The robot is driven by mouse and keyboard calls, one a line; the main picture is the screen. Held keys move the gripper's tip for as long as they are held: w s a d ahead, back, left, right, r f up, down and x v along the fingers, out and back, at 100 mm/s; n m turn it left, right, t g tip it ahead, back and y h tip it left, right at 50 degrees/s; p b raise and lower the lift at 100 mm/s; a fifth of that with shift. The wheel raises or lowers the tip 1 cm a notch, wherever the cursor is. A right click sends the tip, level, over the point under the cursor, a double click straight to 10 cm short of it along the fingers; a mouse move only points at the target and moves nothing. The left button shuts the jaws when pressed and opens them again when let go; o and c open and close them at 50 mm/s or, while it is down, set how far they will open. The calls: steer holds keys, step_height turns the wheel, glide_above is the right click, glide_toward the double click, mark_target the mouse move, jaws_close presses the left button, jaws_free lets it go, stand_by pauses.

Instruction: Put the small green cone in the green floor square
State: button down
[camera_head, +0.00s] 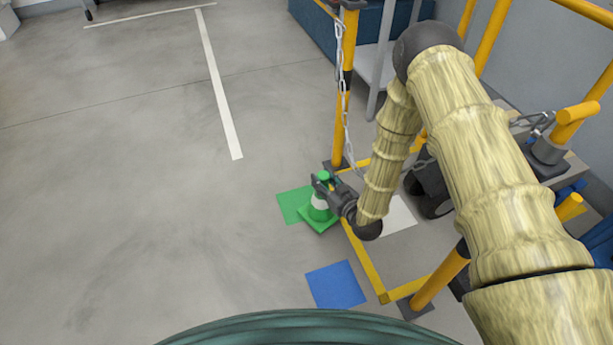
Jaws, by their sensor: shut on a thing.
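The small green cone (319,214) has a white band and a square green base. My gripper (324,184) is shut on the cone near its top, reaching in from the right. The green floor square (290,204) lies flat on the floor. The cone's base overlaps the lower right part of the square in the picture and hides some of it. Whether the base touches the floor or hangs just above it, I cannot tell. The cone looks about upright.
A blue floor square (336,285) lies nearer, and a white one (399,215) lies to the right inside a yellow floor outline (366,262). A yellow post (347,90) with a chain (341,80) stands just behind the green square. Open floor spreads left.

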steer(key=f+b+x, duration=0.2)
steer(key=b+x, duration=0.4)
steer(key=x, duration=0.4)
steer(key=shift+w+f+b, duration=0.15)
steer(key=shift+f+b, duration=0.2)
steer(key=shift+b, duration=0.05)
steer(key=shift+a+f, duration=0.1)
steer(key=shift+f, duration=0.05)
steer(key=c, duration=1)
jaws_free()
steer(key=p+v, duration=0.5)
steer(key=v, duration=0.7)
